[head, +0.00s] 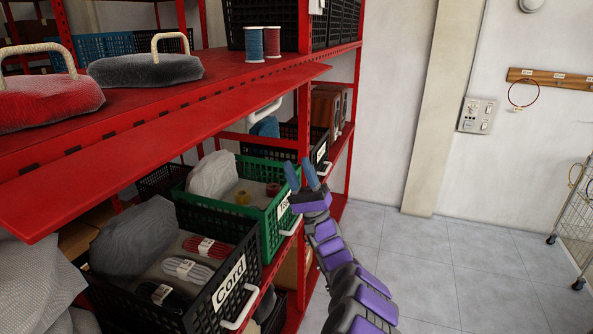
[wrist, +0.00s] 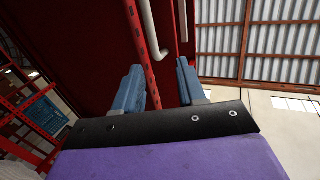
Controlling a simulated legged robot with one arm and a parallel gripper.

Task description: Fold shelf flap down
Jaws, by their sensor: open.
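The red shelf flap (head: 130,160) juts out from the front of the upper red shelf, raised roughly level with it, with a row of slots along its inner edge. A white handle (head: 265,111) hangs under the flap's far part. A white bent bar (wrist: 152,30), likely the handle, shows above and between the fingertips.
Below the flap stand a green crate (head: 262,221) and a black crate labelled Cord (head: 190,309), both with white front handles. The tiled floor (head: 450,265) to the right is clear.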

